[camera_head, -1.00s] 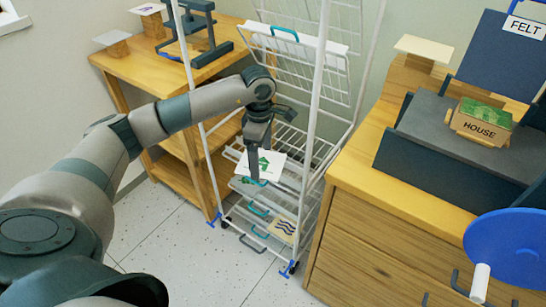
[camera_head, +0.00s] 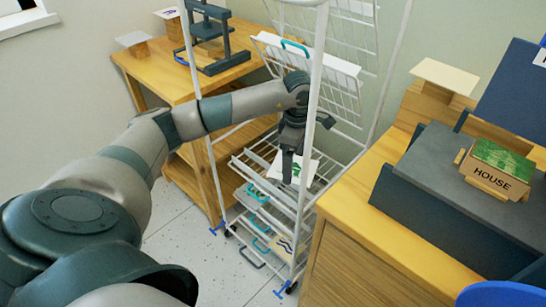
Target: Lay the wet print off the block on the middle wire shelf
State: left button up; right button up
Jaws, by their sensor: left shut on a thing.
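The wet print (camera_head: 307,176), a white sheet with a green house figure, is in my left gripper (camera_head: 288,177), which is shut on its near edge and points down. The print is among the shelves of the white wire rack (camera_head: 314,90), above or on the wire shelf (camera_head: 247,160); I cannot tell whether it touches. My gripper hides part of it. The block (camera_head: 498,173), marked HOUSE with a green top, sits on the dark bench slab at right, apart from the print. My right gripper is not in view.
An upper rack shelf (camera_head: 345,82) is tilted up behind my forearm. A rack post stands close to my gripper. A wooden cabinet (camera_head: 375,262) flanks the rack at right, a wooden table (camera_head: 145,70) at left.

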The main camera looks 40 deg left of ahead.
aim_at(294, 169)
pick_arm(q)
jog(key=shift+f, duration=3.15)
jog(key=shift+f, duration=0.1)
jog(key=shift+f, duration=1.8)
jog(key=shift+f, duration=0.1)
jog(key=o, duration=0.9)
jog(key=shift+r, duration=6.15)
